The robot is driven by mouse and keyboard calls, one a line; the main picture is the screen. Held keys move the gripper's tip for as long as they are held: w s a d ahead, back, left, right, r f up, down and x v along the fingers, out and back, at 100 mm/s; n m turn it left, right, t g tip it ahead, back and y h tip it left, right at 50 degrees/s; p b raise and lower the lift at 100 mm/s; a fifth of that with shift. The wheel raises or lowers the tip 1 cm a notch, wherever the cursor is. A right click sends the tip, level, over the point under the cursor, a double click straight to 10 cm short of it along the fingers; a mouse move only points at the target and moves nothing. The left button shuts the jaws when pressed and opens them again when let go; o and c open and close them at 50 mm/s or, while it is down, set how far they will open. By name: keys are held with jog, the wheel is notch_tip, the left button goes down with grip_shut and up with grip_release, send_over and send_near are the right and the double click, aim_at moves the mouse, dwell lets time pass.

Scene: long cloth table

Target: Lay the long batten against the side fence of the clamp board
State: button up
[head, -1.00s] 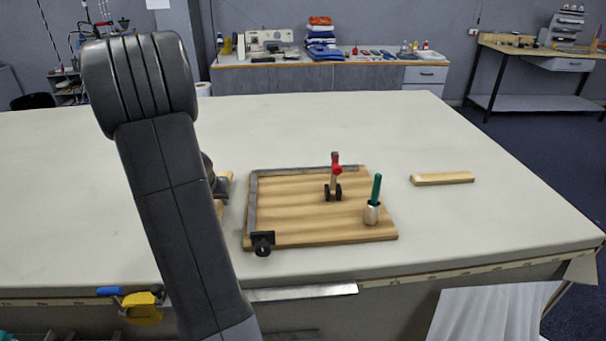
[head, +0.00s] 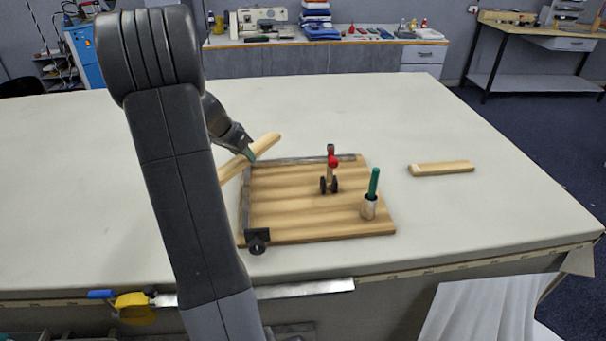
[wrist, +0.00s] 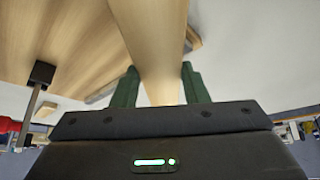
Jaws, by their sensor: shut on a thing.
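My gripper (head: 249,150) is shut on the long batten (head: 265,142), a pale wooden bar. In the head view the batten slants up to the right near the clamp board's far left corner; my arm hides part of it. In the wrist view the batten (wrist: 152,30) runs up from between the green fingers (wrist: 160,88). The clamp board (head: 295,205) lies on the table, with a grey side fence (head: 246,195) on its left edge and another grey fence (head: 300,160) along its far edge. The batten appears above the board's corner; I cannot tell whether it touches.
A red-handled clamp (head: 331,162) stands on the board, and a green-handled tool in a metal cup (head: 370,205) is at its right. A black block (head: 257,240) sits at its near left corner. Another wooden bar (head: 441,169) lies to the right. The far table (head: 360,110) is clear.

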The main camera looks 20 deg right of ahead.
jog(key=s+d+r+m+g+h+p, duration=0.1)
jog(key=s+d+r+m+g+p, duration=0.15)
jog(key=d+r+m, duration=0.65)
jog(key=m+g, duration=0.2)
jog(key=g, duration=0.1)
send_over(306, 176)
jog(key=a, duration=0.2)
jog(key=shift+t, duration=0.25)
jog(key=f, duration=1.1)
jog(key=shift+w+d+b, duration=0.15)
jog(key=shift+w+b, duration=0.15)
notch_tip(306, 176, down, 4)
jog(key=shift+r+n+p, duration=0.2)
jog(key=shift+n+p, duration=0.1)
jog(key=shift+p, duration=0.05)
jog(key=shift+f, duration=0.25)
jog(key=shift+f, duration=0.2)
jog(key=o, duration=1.1)
jog(key=shift+c, duration=0.2)
